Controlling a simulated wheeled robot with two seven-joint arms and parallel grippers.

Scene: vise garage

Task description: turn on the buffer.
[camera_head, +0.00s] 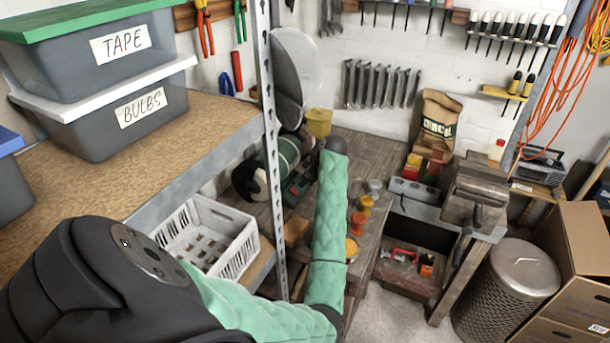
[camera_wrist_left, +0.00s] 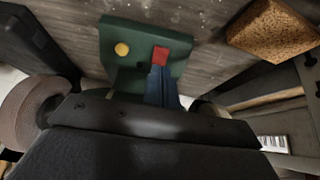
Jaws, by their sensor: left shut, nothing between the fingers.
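The buffer (camera_head: 282,152) stands on the wooden workbench behind the shelf post, with a green rounded body and a wheel at its left end. Its green base (camera_wrist_left: 115,42) shows in the left wrist view, with a round yellow button (camera_wrist_left: 122,49) and a red switch (camera_wrist_left: 160,53). My left gripper (camera_wrist_left: 162,84) is shut and empty. Its bluish fingers reach up to the red switch and overlap its lower part; I cannot tell whether they touch it. In the head view my forearm and wrist partly hide the gripper and the buffer's right side. My right gripper is out of view.
A metal shelf post (camera_head: 272,150) stands close left of my forearm. A white crate (camera_head: 207,237) sits on the lower shelf. Small orange and yellow jars (camera_head: 359,222) stand right of my forearm. A brown block (camera_wrist_left: 272,32) lies beside the buffer's base.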

